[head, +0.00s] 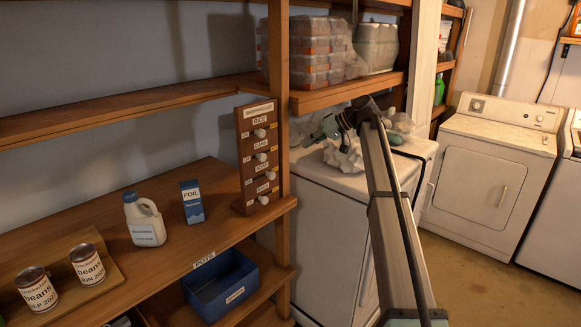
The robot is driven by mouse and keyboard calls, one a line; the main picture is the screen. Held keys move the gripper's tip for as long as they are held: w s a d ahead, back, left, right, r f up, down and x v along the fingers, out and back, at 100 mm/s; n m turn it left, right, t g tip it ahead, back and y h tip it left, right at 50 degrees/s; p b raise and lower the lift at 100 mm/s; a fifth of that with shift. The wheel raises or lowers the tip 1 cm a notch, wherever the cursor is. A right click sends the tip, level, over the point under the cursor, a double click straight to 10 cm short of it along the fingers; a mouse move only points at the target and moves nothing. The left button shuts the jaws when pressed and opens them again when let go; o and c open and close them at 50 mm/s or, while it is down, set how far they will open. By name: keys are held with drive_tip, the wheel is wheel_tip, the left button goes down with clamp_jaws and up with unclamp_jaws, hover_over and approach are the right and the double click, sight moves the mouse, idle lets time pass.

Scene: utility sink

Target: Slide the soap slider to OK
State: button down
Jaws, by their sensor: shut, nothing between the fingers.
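The wooden slider board (243,150) stands upright against the shelf post. It has rows labelled RICE, CANS, SOAP and one lower row that looks like BAGS, each with a pale round knob. The soap knob (270,175) sits below the SOAP label, toward the right of its row. The small end markings are too blurred to read surely. My gripper (313,139) is to the right of the board, in front of the white machine, apart from the knobs. It is shut and empty; its fingertips are small and hard to make out.
A blue bin (220,287) sits below. The wooden post (278,90) rises beside the board.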

drive_tip(key=shift+s+a+n, duration=0.25)
drive_tip(key=shift+s+n, duration=0.05)
drive_tip(key=shift+a, duration=0.1)
drive_tip(key=p, duration=0.3)
approach(269, 172)
drive_tip(key=w+a, duration=0.2)
drive_tip(key=w, duration=0.2)
drive_tip(key=shift+s+a+f+p, duration=0.2)
drive_tip(key=shift+s+a+f, duration=0.2)
drive_tip(key=shift+f, duration=0.2)
drive_tip(key=shift+s+a+f+p, duration=0.15)
drive_tip(key=shift+s+a+f, duration=0.2)
drive_tip(key=shift+f, duration=0.25)
drive_tip(key=shift+s+a+f+p, duration=0.2)
drive_tip(key=shift+s+a+f, duration=0.15)
drive_tip(key=shift+f, duration=0.3)
drive_tip(key=shift+w, duration=0.1)
drive_tip(key=shift+a, duration=0.1)
